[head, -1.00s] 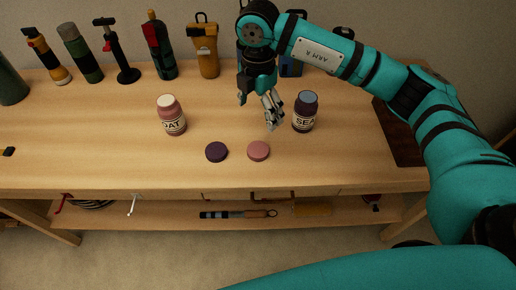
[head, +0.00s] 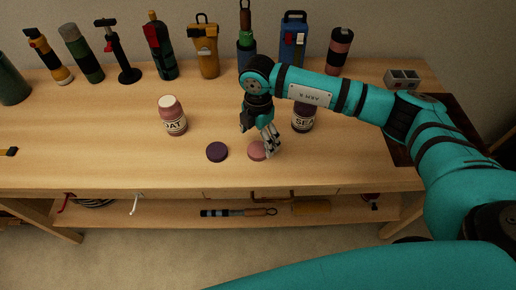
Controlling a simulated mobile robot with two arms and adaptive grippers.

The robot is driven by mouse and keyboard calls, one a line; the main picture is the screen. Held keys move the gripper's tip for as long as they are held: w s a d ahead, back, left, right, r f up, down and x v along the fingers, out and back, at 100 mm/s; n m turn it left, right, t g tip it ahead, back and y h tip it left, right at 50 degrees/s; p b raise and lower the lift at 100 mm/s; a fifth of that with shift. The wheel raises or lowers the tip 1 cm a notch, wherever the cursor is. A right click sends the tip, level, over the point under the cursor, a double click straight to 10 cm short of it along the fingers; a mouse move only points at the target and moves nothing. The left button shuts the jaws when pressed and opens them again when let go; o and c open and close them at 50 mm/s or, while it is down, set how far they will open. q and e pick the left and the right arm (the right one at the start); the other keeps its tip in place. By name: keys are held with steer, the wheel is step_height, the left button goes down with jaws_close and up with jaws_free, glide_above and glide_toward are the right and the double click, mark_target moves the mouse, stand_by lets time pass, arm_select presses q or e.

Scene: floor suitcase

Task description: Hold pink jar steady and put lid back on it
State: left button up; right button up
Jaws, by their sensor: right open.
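The pink jar (head: 173,116) stands upright and lidless on the table at centre left, its label reading "OAT". The pink lid (head: 256,150) lies flat on the table near the front, partly hidden by my right gripper. My right gripper (head: 270,153) is open, its fingertips down at the right side of the pink lid; I cannot tell whether they touch it. A dark purple lid (head: 217,152) lies flat to the left of the pink lid. A dark purple jar (head: 303,118) stands behind and to the right, partly hidden by my right arm. My left gripper is not in view.
Several flashlights and tools line the back of the table, among them a yellow lantern (head: 207,52), a blue lantern (head: 293,42) and a black hand pump (head: 118,55). A grey block (head: 402,79) sits at back right. The table's front left is mostly clear.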

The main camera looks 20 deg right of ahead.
mark_target(258, 149)
step_height(258, 149, down, 4)
steer(key=shift+s+f+p, duration=0.15)
steer(key=shift+p, duration=0.15)
steer(key=c, duration=0.9)
